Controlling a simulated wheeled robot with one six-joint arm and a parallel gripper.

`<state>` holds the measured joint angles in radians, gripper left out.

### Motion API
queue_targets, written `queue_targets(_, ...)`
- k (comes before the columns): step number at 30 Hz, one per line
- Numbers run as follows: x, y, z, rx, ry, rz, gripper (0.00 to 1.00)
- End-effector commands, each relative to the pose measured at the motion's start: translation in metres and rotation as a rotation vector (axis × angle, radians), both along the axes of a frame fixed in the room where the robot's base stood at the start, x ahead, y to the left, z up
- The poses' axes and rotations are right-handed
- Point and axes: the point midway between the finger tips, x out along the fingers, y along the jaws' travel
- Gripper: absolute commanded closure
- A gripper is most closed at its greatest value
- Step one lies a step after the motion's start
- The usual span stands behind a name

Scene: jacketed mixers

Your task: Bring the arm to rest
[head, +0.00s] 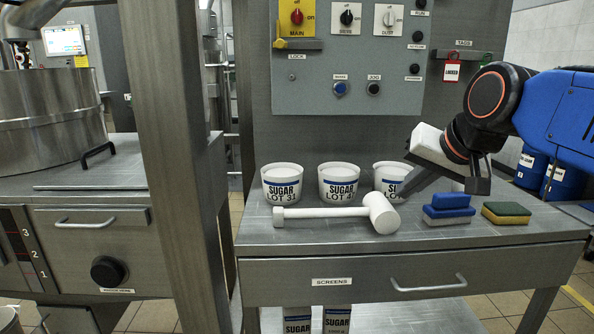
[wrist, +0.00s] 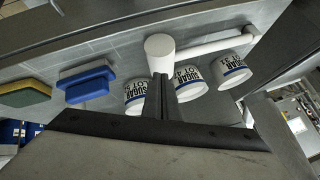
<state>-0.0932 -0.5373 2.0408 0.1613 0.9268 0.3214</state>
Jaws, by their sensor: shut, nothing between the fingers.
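My gripper (head: 404,190) comes in from the right over the grey bench (head: 300,240). Its fingers are together with nothing between them, pointing down and left. In the head view they cross in front of the right-hand sugar tub (head: 389,177) and end near the head of a white mallet (head: 382,213). In the wrist view the shut fingers (wrist: 161,90) point toward the mallet head (wrist: 159,46). I cannot tell how much gap there is between fingers and mallet.
Other sugar tubs (head: 282,185) (head: 338,184) stand behind the mallet. A blue block (head: 448,210) and a green-yellow sponge (head: 506,213) lie to its right. A control panel (head: 347,60) rises behind. A metal post (head: 180,150) and a large steel vessel (head: 50,120) are at left.

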Motion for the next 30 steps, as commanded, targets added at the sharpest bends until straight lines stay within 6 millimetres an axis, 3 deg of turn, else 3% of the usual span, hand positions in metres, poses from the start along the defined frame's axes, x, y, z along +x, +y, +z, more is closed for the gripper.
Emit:
queue_targets(1,-0.018,-0.009,-0.026,-0.038,0.023,0.011,1.00)
queue_targets(9,-0.106,-0.048,-0.158,-0.233,0.158,0.111,1.00)
queue_targets(15,-0.153,-0.064,-0.222,-0.319,0.231,0.174,1.00)
queue_targets(20,-0.168,-0.068,-0.242,-0.345,0.254,0.196,1.00)
queue_targets(30,-0.168,-0.068,-0.243,-0.346,0.256,0.198,1.00)
